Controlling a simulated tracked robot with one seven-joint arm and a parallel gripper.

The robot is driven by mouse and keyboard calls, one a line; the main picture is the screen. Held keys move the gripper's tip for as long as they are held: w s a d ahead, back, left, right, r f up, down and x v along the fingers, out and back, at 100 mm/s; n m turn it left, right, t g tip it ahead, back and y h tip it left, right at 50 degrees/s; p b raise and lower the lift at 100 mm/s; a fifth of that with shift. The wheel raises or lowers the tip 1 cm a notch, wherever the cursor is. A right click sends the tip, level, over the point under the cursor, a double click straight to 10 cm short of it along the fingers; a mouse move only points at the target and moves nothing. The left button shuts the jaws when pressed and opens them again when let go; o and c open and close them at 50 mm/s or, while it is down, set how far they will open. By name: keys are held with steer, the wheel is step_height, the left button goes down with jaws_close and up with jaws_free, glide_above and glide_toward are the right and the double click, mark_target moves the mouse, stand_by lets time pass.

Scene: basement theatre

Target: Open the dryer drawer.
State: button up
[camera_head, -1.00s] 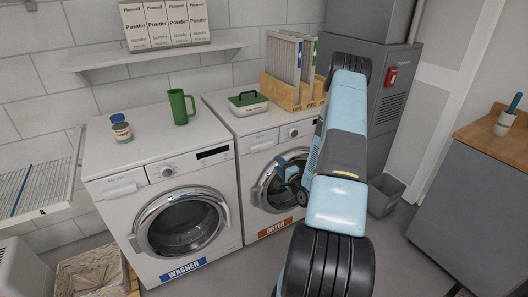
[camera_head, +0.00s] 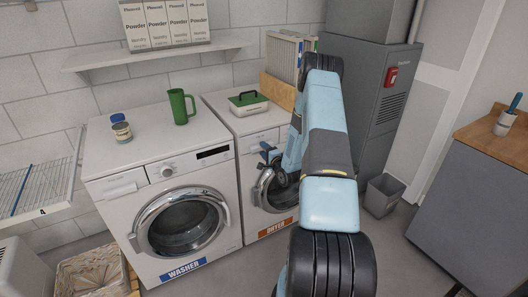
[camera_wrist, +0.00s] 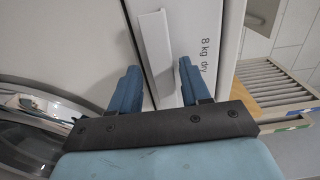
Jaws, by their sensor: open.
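The white dryer (camera_head: 222,104) stands right of the washer and bears an orange dryer label. Its drawer front (camera_head: 259,140) is at the top left of its face and looks closed; my arm covers the right part of that face. My gripper (camera_head: 268,153) is close to the drawer, just above the round door. In the wrist view my gripper (camera_wrist: 159,68) is open, with one blue finger on each side of the white drawer handle (camera_wrist: 153,42). A strip of handle shows between the fingers. I cannot tell whether they touch it. "8 kg dry" is printed beside it.
The washer (camera_head: 109,166) stands left, with a green mug (camera_head: 181,106) and a jar (camera_head: 121,131) on top.

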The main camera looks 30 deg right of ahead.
steer(key=c, duration=0.7)
jaws_close()
steer(key=shift+s+f, duration=0.1)
